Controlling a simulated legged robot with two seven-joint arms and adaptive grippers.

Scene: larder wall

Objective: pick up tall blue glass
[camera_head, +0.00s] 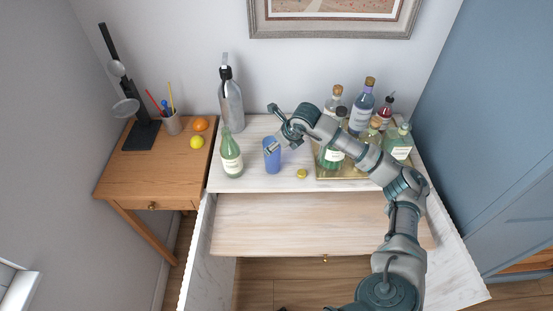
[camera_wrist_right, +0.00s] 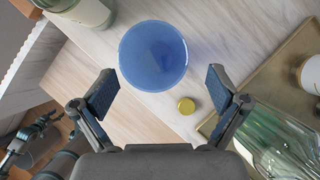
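The tall blue glass (camera_head: 272,160) stands upright on the pale wooden top of the white cabinet, right of a green bottle (camera_head: 231,158). In the right wrist view the glass (camera_wrist_right: 153,58) shows from above, its round mouth just beyond the fingertips. My right gripper (camera_head: 272,128) is open and empty, with one finger over the glass's rim in the head view. In the wrist view its two fingers (camera_wrist_right: 160,92) are spread wide, the glass nearer the left one. Contact cannot be told. Parts of my own body show at the wrist view's lower left; the left gripper's state is unclear.
A small gold lid (camera_head: 302,174) lies right of the glass. A tray (camera_head: 331,174) with several bottles stands further right under my right arm. A grey metal bottle (camera_head: 231,101) is behind the green one. The counter before the glass is clear.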

